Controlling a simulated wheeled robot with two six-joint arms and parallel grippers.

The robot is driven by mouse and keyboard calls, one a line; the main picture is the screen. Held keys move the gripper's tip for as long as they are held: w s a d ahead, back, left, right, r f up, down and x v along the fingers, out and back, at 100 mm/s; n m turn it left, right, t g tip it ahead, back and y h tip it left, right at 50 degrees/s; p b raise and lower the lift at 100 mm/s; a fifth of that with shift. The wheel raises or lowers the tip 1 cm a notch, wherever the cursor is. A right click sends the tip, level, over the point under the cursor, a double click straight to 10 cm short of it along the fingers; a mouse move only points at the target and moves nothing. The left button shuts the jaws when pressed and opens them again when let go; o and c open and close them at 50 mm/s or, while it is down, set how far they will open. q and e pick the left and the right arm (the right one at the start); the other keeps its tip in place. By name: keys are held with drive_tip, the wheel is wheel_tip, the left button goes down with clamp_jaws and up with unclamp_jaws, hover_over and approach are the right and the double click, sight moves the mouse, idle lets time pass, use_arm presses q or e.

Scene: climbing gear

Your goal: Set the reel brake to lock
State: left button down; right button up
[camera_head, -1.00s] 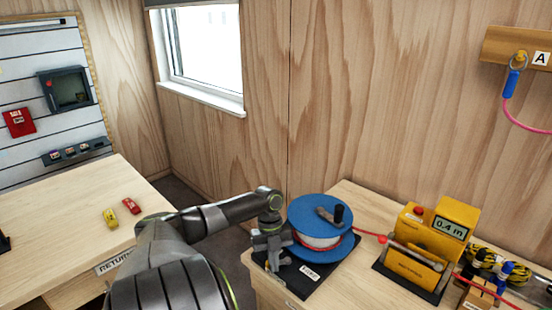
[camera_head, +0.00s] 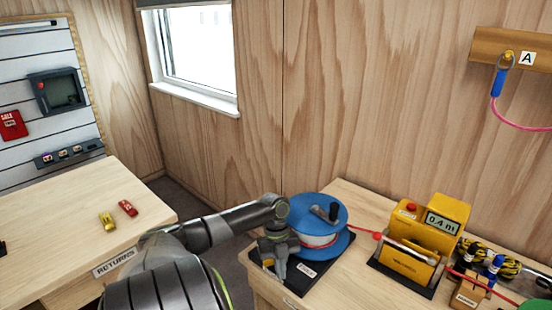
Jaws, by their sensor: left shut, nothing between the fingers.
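The reel (camera_head: 328,222) has blue flanges, a black crank knob and a white drum wound with red-pink cord. It stands on a dark base plate (camera_head: 318,272) with a white label, on the right-hand wooden bench. My left gripper (camera_head: 274,270) points down over the front left part of that plate, close beside the reel. It is shut and holds nothing. A small yellow-orange piece (camera_head: 267,262) shows at the gripper's left side, possibly the brake; its setting cannot be read. Whether the fingers touch it cannot be told. My right gripper is out of view.
A red line runs from the reel to a yellow meter (camera_head: 411,257) reading 0.4 m. Right of it are a wooden block (camera_head: 468,296) and black-yellow rope (camera_head: 490,262). A blue-gated carabiner (camera_head: 499,82) hangs at hook A. The left returns bench (camera_head: 60,235) is mostly clear.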

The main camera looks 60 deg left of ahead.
use_arm(q)
drive_tip(key=s+b+v, duration=0.1)
drive_tip(key=b+v, duration=0.1)
drive_tip(key=v, duration=0.8)
drive_tip(key=shift+w, duration=0.35)
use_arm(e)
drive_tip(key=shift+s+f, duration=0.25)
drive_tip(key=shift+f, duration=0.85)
use_arm(q)
drive_tip(key=shift+r, duration=0.1)
